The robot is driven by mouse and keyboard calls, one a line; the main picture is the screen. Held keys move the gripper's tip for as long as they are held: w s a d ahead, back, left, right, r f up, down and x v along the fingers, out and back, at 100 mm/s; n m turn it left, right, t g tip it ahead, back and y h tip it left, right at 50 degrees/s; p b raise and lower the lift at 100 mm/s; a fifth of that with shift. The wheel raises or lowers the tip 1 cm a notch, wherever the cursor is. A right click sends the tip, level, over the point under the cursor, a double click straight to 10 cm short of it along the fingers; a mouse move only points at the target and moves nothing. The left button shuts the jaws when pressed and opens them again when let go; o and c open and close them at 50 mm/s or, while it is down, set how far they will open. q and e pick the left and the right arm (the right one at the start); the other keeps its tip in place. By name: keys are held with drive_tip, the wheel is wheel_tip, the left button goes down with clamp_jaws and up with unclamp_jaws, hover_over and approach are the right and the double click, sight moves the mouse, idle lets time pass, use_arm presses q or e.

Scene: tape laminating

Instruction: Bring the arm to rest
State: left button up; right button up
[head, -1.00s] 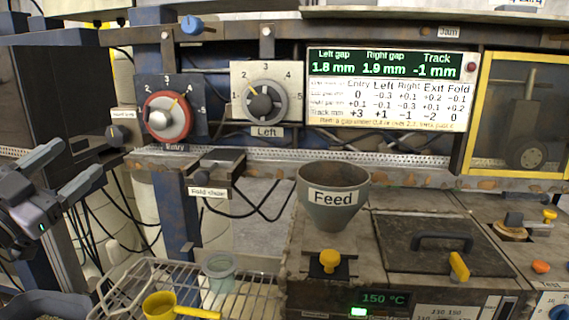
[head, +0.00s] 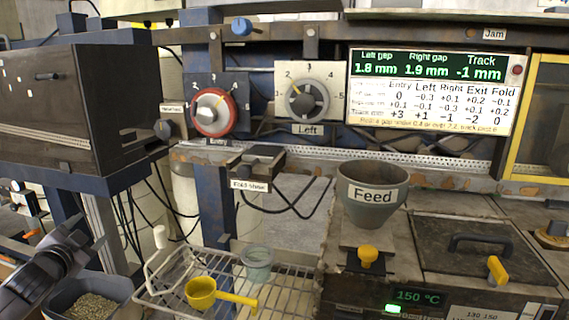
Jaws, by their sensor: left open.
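My left arm comes in at the lower left of the head view. Its dark grey gripper (head: 72,243) is above and beside a grey bin of pellets (head: 90,303), apart from the machine. The gripper is open and I see nothing held in it. Its fingers show only in part from this angle. My right gripper is not in view.
A wire rack (head: 285,295) holds a yellow scoop (head: 203,292) and a greenish cup (head: 257,263). The feed funnel (head: 372,195) stands on the machine to the right. A dark cabinet (head: 75,110) is above my left arm. The entry dial (head: 212,112) and left dial (head: 305,98) face me.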

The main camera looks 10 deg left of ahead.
use_arm(q)
drive_tip(key=s+d+f+g+h, duration=0.1)
drive_tip(key=s+d+f+h, duration=0.1)
drive_tip(key=s+d+f, duration=0.4)
drive_tip(key=s+d+f+n+g+h, duration=0.1)
drive_tip(key=s+d+f, duration=0.1)
drive_tip(key=d+f, duration=0.65)
drive_tip(key=s+d+f+g+h, duration=0.1)
drive_tip(key=s+d+f+h, duration=0.1)
drive_tip(key=s+d+f, duration=0.35)
drive_tip(key=s+d+f+n+g+h, duration=0.1)
drive_tip(key=s+d+f, duration=0.3)
drive_tip(key=s+d, duration=0.2)
drive_tip(key=s+d+f+n+g+h, duration=0.1)
drive_tip(key=s+d+f+n, duration=0.1)
drive_tip(key=s+d+f, duration=0.2)
drive_tip(key=s+d, duration=0.3)
drive_tip(key=d, duration=0.3)
drive_tip(key=shift+g, duration=0.3)
